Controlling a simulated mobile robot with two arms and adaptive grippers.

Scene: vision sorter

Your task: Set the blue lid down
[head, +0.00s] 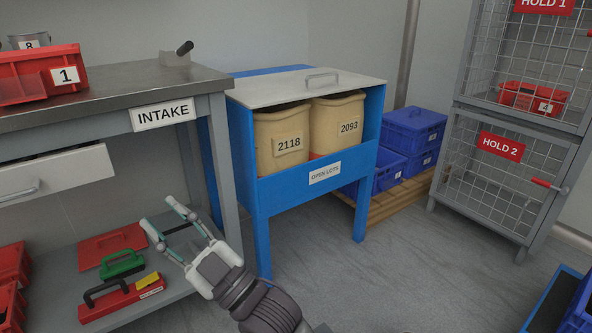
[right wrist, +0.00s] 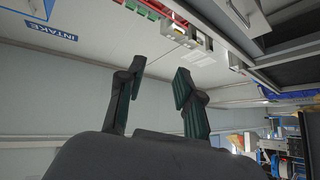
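My right gripper (head: 158,212) is open in the head view, with its two fingers apart and nothing between them. It is in front of the intake bench, left of the blue open-lots stand (head: 300,190). It is also open and empty in the right wrist view (right wrist: 160,70). I see no separate, loose blue lid. The top blue crate (head: 415,125) of the stack behind the stand seems to have a blue cover (head: 415,117), well away from my gripper. My left gripper is not in view.
The intake bench (head: 120,95) holds a red bin (head: 45,75) marked 1. Its lower shelf carries red and green (head: 122,264) items. Two sacks stand in the stand under a grey lid (head: 300,88). Wire cages (head: 500,180) stand at right. The middle floor is clear.

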